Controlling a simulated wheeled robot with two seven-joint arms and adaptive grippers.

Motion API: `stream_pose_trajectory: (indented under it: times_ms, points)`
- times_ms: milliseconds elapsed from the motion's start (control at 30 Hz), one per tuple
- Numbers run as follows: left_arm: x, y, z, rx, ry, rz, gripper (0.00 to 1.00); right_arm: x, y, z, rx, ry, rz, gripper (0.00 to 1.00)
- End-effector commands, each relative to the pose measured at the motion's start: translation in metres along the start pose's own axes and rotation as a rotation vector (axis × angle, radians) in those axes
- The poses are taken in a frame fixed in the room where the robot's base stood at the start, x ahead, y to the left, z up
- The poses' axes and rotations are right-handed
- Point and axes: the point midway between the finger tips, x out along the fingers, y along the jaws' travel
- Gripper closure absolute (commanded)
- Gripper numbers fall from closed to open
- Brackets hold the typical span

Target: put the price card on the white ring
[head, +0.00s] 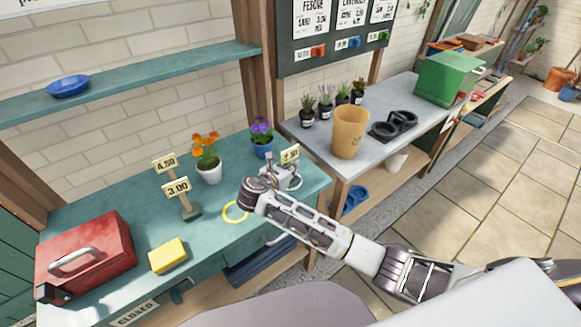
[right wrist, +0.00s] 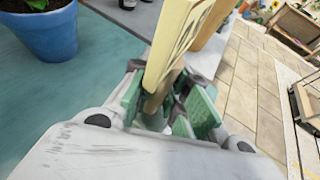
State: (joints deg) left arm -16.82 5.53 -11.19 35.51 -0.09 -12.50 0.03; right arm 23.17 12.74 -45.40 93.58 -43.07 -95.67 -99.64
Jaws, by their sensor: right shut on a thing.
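A price card (head: 290,154) reading about 2.50 is in my right gripper (head: 284,176) near the right end of the green bench. In the right wrist view, the pale yellow card (right wrist: 180,38) rises on its post between the green finger pads of my right gripper (right wrist: 168,108), which is shut on it. The foot of the card is hidden. A ring (head: 235,212) lies flat on the bench to the left of the gripper; it looks yellow, and I see no white one. Two other price cards, 4.50 (head: 166,163) and 3.00 (head: 177,187), stand on the bench. My left gripper is out of view.
The green bench (head: 120,213) also holds a red toolbox (head: 90,255), a yellow sponge (head: 168,256), a white pot (head: 209,172) with orange flowers and a blue pot (head: 262,149). A grey table (head: 320,135) with a tan pot (head: 350,132) stands to the right.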

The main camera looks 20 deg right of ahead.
Motion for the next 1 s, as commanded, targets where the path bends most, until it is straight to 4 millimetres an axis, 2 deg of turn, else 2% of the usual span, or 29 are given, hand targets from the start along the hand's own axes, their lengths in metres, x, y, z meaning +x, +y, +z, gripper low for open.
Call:
stream_pose_trajectory:
  times_ms: [33, 167, 200, 667, 867, 1000]
  points:
    - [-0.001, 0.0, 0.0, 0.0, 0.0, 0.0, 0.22, 0.0, 0.0, 0.0, 0.0, 0.0, 0.0, 0.8]
    - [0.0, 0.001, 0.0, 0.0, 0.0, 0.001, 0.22, 0.0, 0.0, 0.0, 0.0, 0.0, 0.0, 0.63]
    - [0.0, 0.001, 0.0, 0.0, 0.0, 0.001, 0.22, 0.0, 0.0, 0.0, 0.0, 0.0, 0.0, 0.62]
    - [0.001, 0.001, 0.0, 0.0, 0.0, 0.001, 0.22, -0.002, 0.0, 0.002, 0.001, 0.0, 0.001, 0.62]
    - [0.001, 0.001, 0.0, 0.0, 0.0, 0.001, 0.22, -0.02, 0.001, 0.001, 0.001, 0.002, 0.003, 0.62]
    - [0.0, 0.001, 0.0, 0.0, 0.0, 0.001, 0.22, -0.039, 0.001, 0.002, 0.001, 0.001, 0.003, 0.62]
